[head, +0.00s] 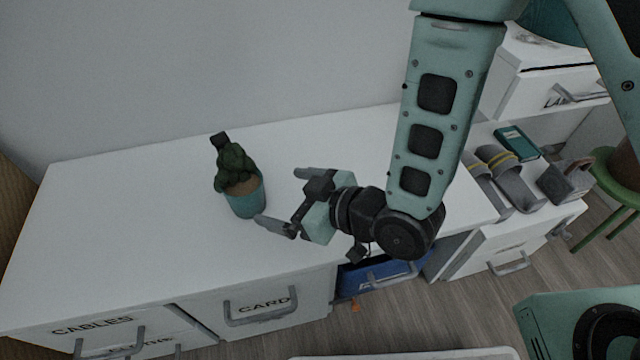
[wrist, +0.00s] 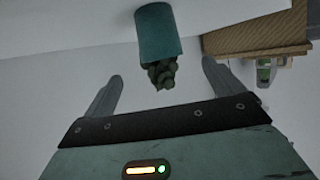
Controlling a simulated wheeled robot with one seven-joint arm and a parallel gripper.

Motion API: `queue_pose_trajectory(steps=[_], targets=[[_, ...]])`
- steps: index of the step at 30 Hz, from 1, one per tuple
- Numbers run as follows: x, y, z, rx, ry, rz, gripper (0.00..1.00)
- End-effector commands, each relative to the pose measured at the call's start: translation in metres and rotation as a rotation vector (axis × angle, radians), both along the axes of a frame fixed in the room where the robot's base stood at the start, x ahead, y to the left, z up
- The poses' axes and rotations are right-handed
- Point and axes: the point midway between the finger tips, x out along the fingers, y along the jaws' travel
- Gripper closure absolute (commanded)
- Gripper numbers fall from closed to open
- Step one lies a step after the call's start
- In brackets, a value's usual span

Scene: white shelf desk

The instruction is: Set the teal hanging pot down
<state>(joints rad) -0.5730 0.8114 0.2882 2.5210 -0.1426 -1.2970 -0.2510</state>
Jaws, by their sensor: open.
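The teal hanging pot (head: 246,203) stands upright on the white desk top (head: 130,240), with a dark green plant (head: 234,165) in it. In the wrist view the pot (wrist: 158,35) appears upside down beyond the fingers, its plant (wrist: 162,74) towards the gap between them. My gripper (head: 280,201) is open and empty, to the right of the pot in the head view. One fingertip is close to the pot's lower right side; I cannot tell if it touches.
Drawers with handles, marked CABLES (head: 92,325) and CARD (head: 264,303), are in the desk front. A blue drawer (head: 385,275) is below my wrist. Sandals (head: 508,175) and a teal book (head: 517,142) lie at right, near a green stool (head: 615,180). The desk top left of the pot is clear.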

Motion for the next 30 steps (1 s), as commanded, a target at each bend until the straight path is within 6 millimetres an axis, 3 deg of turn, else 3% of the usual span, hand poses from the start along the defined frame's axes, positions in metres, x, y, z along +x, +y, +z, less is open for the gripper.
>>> queue_pose_trajectory(steps=[8, 13, 20, 30], targets=[[0.002, -0.003, 0.004, -0.033, 0.021, -0.002, 0.07], [0.005, -0.019, 0.017, -0.18, 0.124, -0.022, 0.07], [-0.013, -0.073, 0.046, -0.441, 0.348, -0.103, 0.07], [-0.086, -0.163, 0.101, -0.748, 0.687, -0.252, 0.07]])
